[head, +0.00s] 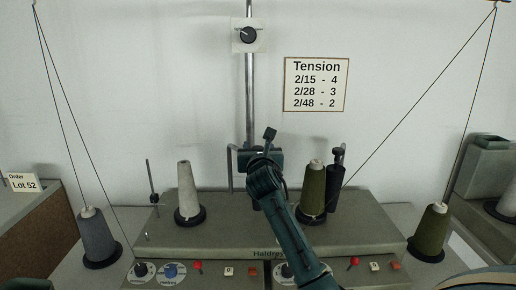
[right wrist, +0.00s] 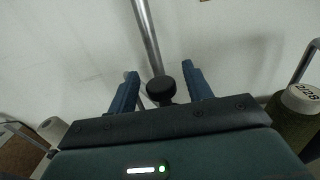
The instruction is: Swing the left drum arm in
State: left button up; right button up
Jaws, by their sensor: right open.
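A grey bent bar (head: 230,165) stands left of the central pole, beside the white cone (head: 188,190); part of a similar bar (right wrist: 20,128) shows at the left of the right wrist view. A thin upright rod (head: 150,178) stands further left. I cannot tell which is the left drum arm. My right gripper (head: 262,152) is in front of the pole's lower part; in the right wrist view (right wrist: 160,88) it is open, with a round black knob (right wrist: 160,91) between its fingers. Contact cannot be told. The left gripper is not in view.
A green cone (head: 313,185) and a dark cylinder (head: 336,170) stand right of my right arm. A grey cone (head: 96,235) and another green cone (head: 433,230) stand at the sides. Threads run up from the sides. A tension sign (head: 317,84) hangs behind.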

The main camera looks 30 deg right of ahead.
jog(key=shift+w, duration=0.1)
jog(key=shift+c, duration=0.2)
grip_shut()
dwell(0.4)
